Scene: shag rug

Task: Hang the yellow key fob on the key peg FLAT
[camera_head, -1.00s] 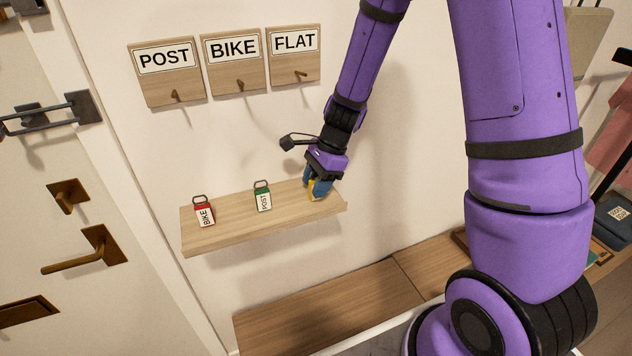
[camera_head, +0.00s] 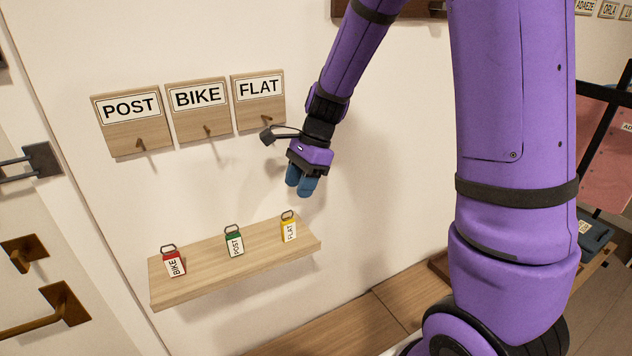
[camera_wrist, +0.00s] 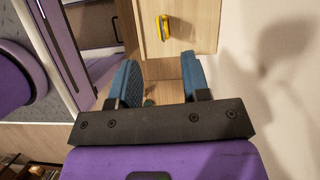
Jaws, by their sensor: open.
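The yellow key fob (camera_head: 289,230), labelled FLAT, stands on the right end of the wooden shelf (camera_head: 205,275). Its ring is at the top. In the wrist view the yellow fob (camera_wrist: 164,27) shows from above, beyond and between my fingers. My gripper (camera_head: 300,187) is open and empty, above the shelf and clear of the fob; its blue fingers also show in the wrist view (camera_wrist: 160,82). The key peg FLAT (camera_head: 266,120) sticks out of the right wooden plaque (camera_head: 277,108) on the wall, above and left of my gripper.
A green POST fob (camera_head: 234,242) and a red BIKE fob (camera_head: 173,263) stand to the left on the same shelf. The BIKE peg (camera_head: 208,130) and POST peg (camera_head: 141,145) are left of FLAT. A wooden bench (camera_head: 345,325) lies below. The wall between shelf and plaques is clear.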

